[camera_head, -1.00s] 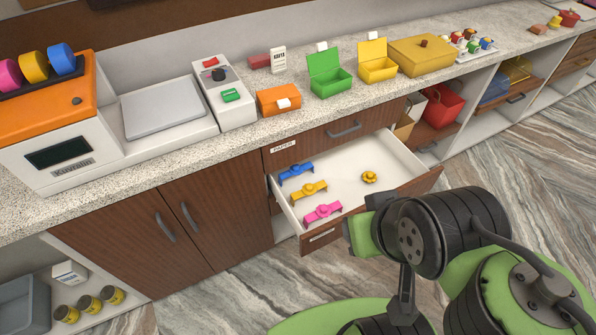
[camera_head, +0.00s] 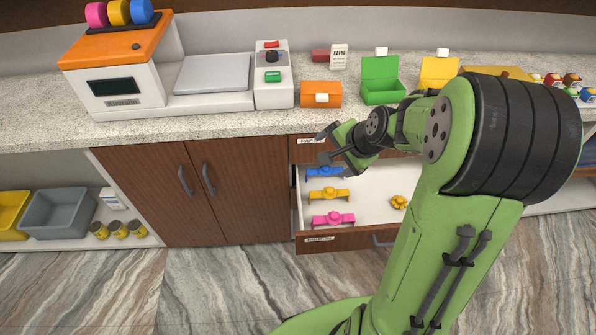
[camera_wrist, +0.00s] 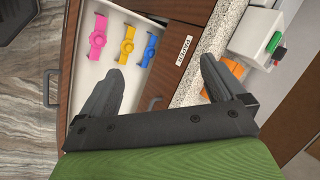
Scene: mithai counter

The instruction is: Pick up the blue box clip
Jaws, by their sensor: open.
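The blue box clip (camera_head: 324,173) lies in the open drawer (camera_head: 370,192), at the back left, behind the yellow clip (camera_head: 327,195) and the pink clip (camera_head: 333,219). In the wrist view the blue clip (camera_wrist: 149,50) is the rightmost of the three, nearest the PAPER label. My gripper (camera_head: 322,147) is open and empty, above the drawer's back left side near the counter edge. In the wrist view its two fingers (camera_wrist: 158,85) are wide apart, and the blue clip is beyond them, not between them.
A yellow flower-shaped piece (camera_head: 398,202) lies at the drawer's right. The counter (camera_head: 230,124) overhangs behind the drawer and carries an orange box (camera_head: 320,95), a green box (camera_head: 381,88) and a scale (camera_head: 212,74). The floor in front is clear.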

